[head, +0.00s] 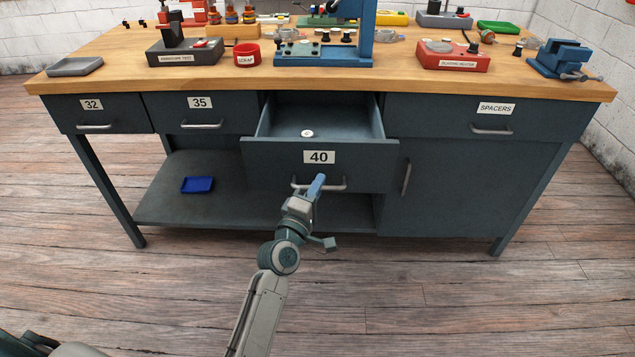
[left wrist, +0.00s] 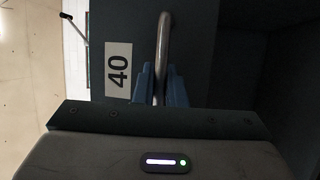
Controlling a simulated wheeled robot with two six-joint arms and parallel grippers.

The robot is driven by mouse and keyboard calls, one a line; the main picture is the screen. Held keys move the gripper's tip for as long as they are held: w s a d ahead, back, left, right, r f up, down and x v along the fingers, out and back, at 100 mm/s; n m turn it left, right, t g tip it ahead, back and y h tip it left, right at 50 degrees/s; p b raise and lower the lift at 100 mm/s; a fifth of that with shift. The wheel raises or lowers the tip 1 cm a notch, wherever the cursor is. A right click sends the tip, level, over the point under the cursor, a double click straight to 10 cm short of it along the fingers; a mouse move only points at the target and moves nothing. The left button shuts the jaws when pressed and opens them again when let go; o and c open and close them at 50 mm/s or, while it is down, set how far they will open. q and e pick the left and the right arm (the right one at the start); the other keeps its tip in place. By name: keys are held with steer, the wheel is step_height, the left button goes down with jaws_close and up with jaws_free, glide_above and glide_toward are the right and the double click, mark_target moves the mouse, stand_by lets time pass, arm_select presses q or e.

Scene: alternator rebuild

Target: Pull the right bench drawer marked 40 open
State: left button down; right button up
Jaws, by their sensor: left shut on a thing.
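The drawer marked 40 (head: 268,163) stands pulled well out of the bench in the head view. Its dark front bears a white 40 label (head: 319,157), which also shows turned sideways in the left wrist view (left wrist: 118,70). A small round pale part (head: 307,133) lies inside on the drawer floor. My left gripper (head: 316,184) is at the drawer's bar handle (head: 336,186). In the left wrist view its blue fingers (left wrist: 160,85) are shut around the handle bar (left wrist: 162,45). My right gripper is not in view.
Drawers marked 32 (head: 107,116), 35 (head: 195,115) and SPACERS (head: 450,116) are shut. A cupboard door with a handle (head: 406,178) is below right. A blue tray (head: 198,184) lies on the lower shelf. The wooden floor (head: 420,300) before the bench is clear.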

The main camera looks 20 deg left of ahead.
arm_select(q)
steer(key=shift+s+d, duration=0.2)
steer(key=shift+s, duration=0.5)
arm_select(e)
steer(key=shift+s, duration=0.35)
arm_select(q)
steer(key=c, duration=1.8)
jaws_free()
